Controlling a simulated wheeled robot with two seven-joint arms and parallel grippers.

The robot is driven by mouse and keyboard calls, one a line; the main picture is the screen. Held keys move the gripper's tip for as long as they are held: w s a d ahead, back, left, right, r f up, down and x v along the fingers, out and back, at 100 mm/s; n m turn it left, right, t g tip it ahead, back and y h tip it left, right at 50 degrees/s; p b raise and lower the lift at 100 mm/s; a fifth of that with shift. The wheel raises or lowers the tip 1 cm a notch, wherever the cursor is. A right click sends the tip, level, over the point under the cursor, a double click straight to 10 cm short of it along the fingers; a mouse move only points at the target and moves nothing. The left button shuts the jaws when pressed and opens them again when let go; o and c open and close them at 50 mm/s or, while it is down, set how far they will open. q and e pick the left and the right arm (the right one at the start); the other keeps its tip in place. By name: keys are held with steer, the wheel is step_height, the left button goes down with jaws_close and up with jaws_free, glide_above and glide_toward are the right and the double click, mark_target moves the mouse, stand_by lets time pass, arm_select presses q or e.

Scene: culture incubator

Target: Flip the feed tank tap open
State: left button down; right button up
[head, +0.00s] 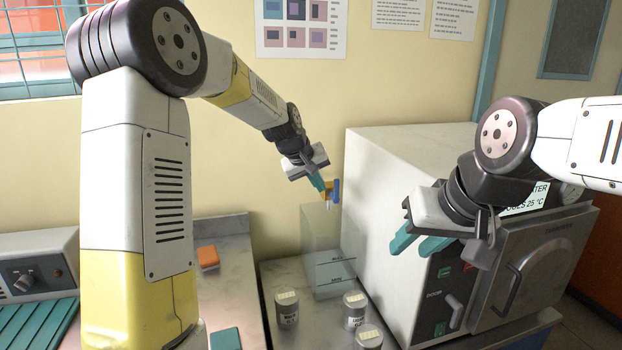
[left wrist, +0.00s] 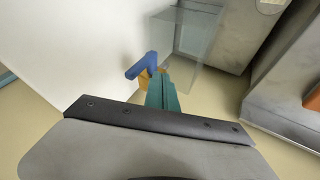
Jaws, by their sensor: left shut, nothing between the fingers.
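The tap has a brass-orange body (head: 326,196) and a blue lever (head: 337,190). It sits at the left side of the white incubator, above a clear tank (head: 333,240) with level marks. In the left wrist view the blue lever (left wrist: 143,66) is bent, and the orange body (left wrist: 146,79) is partly hidden behind my fingers. My left gripper (head: 317,183) is shut and empty, its teal fingertips right at the tap; whether they touch it I cannot tell. The fingers also show in the left wrist view (left wrist: 161,93). My right gripper (head: 421,242) is open and empty in front of the incubator.
The white incubator (head: 400,165) with a grey door (head: 535,275) stands at the right. Several lidded jars, one of them here (head: 287,309), stand on the metal bench below the tap. An orange block (head: 208,257) lies on the left bench. The wall behind is flat.

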arm_select(q)
steer(key=shift+w+d, duration=0.15)
steer(key=shift+d, duration=0.35)
steer(key=shift+w+d, duration=0.15)
steer(key=shift+d, duration=0.35)
